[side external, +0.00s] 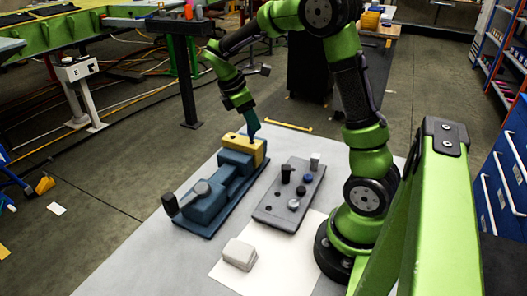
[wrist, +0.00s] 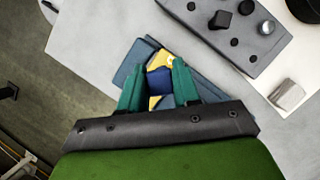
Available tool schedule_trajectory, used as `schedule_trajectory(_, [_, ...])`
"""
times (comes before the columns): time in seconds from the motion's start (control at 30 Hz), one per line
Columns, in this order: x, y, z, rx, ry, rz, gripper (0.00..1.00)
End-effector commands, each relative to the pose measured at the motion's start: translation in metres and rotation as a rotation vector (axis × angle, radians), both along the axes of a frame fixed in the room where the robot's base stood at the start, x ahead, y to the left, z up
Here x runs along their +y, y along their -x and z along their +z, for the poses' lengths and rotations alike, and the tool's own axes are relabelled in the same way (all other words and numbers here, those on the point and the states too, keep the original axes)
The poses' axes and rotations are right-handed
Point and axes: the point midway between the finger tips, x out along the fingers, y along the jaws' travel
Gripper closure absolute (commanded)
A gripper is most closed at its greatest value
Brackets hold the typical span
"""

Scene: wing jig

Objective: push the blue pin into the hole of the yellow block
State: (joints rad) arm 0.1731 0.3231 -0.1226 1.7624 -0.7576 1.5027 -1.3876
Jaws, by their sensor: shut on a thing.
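The yellow block (side external: 246,148) sits at the far end of the blue vise-like fixture (side external: 207,205) on the table. My gripper (side external: 254,133) points down right over the block, with its tip at or just above the block's top. In the wrist view the two teal fingers of my gripper (wrist: 159,70) are closed on the blue pin (wrist: 160,82). Parts of the yellow block (wrist: 164,58) show beyond and below the pin. The hole is hidden, and I cannot tell whether the pin's lower end is in it.
A grey tray (side external: 272,209) with black, white and blue pieces lies right of the fixture. It also shows in the wrist view (wrist: 245,52). A pale grey block (side external: 239,254) rests on a white sheet (side external: 280,274) near the front. The table's left front is clear.

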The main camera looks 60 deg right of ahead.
Motion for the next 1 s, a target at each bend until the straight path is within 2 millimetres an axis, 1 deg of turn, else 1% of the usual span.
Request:
schedule_trajectory(0.27, [0.000,0.000,-0.001,0.000,0.000,0.000,0.99])
schedule_trajectory(1.0, [0.000,0.000,-0.028,0.000,0.000,0.001,0.99])
